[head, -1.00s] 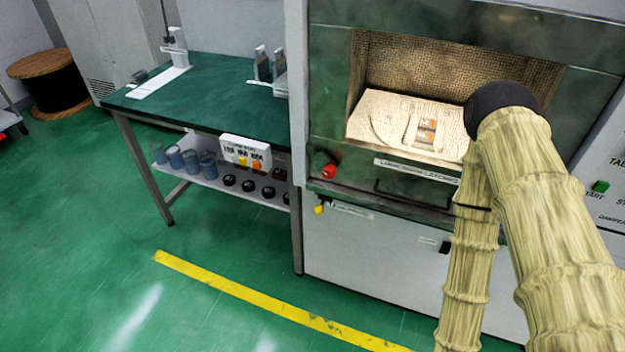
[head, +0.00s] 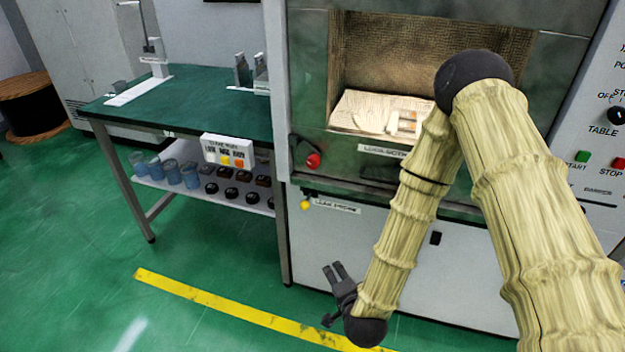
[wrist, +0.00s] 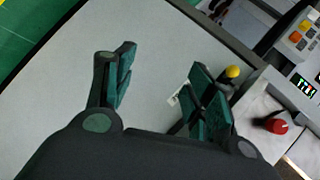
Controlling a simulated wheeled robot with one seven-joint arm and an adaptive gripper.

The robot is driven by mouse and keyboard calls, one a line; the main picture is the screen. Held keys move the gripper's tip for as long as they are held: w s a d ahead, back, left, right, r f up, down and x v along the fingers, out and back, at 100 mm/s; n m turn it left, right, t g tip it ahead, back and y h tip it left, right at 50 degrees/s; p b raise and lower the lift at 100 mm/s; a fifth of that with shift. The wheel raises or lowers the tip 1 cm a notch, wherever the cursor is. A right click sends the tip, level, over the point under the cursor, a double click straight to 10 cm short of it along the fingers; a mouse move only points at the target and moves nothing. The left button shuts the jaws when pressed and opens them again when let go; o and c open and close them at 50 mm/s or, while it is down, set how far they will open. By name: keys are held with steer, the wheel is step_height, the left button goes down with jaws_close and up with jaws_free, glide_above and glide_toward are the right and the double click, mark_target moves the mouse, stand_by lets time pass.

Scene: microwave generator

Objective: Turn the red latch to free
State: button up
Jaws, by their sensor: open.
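The red latch (head: 313,160) is a red knob on a dark mount at the left edge of the chamber's front, below the opening. It also shows at the right of the wrist view (wrist: 277,126). My gripper (head: 333,267) is open and empty, below and slightly right of the latch, in front of the white lower panel. In the wrist view its two fingers (wrist: 160,62) are spread apart, and the latch lies beyond the right finger, not touched.
A yellow knob (head: 304,205) sits just below the latch, close to the right finger in the wrist view. The white lower panel (head: 400,245) is in front of my gripper. A green-topped table (head: 190,110) stands at the left. The floor before the panel is clear.

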steer(key=w+a+r+m+t+b, duration=0.4)
steer(key=w+a+r+m+t, duration=0.15)
steer(key=w+r+m, duration=0.35)
steer(key=m+t+h+b, duration=0.3)
steer(key=m+t, duration=0.1)
steer(key=m, duration=0.2)
glide_toward(313, 166)
steer(key=x, duration=1.1)
steer(key=shift+s, duration=0.1)
steer(key=c, duration=1)
